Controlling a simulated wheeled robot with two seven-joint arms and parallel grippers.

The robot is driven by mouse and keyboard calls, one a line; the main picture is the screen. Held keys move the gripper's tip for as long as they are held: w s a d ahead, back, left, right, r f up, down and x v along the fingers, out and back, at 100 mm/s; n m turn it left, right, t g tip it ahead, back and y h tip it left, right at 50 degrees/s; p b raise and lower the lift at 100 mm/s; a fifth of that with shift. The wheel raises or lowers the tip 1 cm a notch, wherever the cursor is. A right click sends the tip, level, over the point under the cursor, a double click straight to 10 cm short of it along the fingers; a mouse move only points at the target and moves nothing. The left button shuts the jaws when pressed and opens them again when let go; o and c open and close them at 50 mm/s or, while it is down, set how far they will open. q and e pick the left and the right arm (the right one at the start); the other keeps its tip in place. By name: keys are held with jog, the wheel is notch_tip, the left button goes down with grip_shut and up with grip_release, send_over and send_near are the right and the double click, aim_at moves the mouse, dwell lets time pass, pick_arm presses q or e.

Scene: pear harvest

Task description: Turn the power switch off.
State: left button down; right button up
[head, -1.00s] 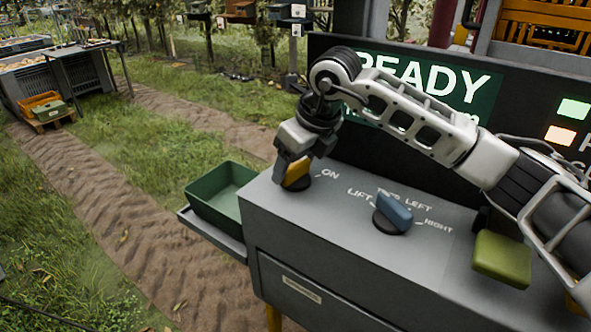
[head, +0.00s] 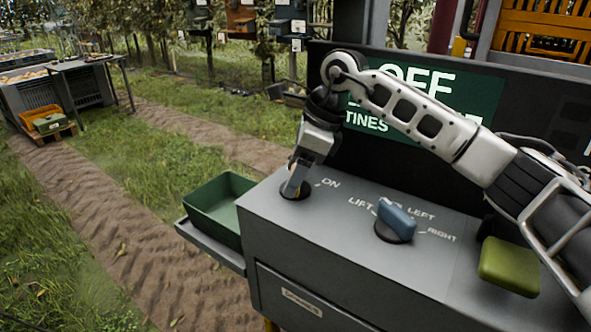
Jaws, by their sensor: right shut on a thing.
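The power switch (head: 295,194) is a knob on a round black base at the left of the grey console (head: 340,240). The "ON" label stands just right of it. My right gripper (head: 296,186) comes down over the knob from above and is shut on it, hiding most of it. The screen (head: 425,98) behind my right arm shows "OFF" in white on green, partly covered by the arm. A blue selector knob (head: 397,217) with "LIFT", "LEFT" and "RIGHT" labels sits right of the switch. My left gripper is not in view.
A green block-shaped button (head: 509,266) is on the console's right part. A green tray (head: 219,207) sits on a shelf at the console's left side. Crates and a table (head: 85,66) stand at the far left, beyond open grass and dirt track.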

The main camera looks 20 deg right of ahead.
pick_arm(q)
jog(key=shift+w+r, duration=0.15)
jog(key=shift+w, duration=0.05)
pick_arm(e)
jog(key=shift+r, duration=0.15)
jog(key=o, duration=1)
pick_arm(q)
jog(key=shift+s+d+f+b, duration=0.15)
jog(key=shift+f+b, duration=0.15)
jog(key=shift+b, duration=0.35)
pick_arm(e)
jog(key=v, duration=1.2)
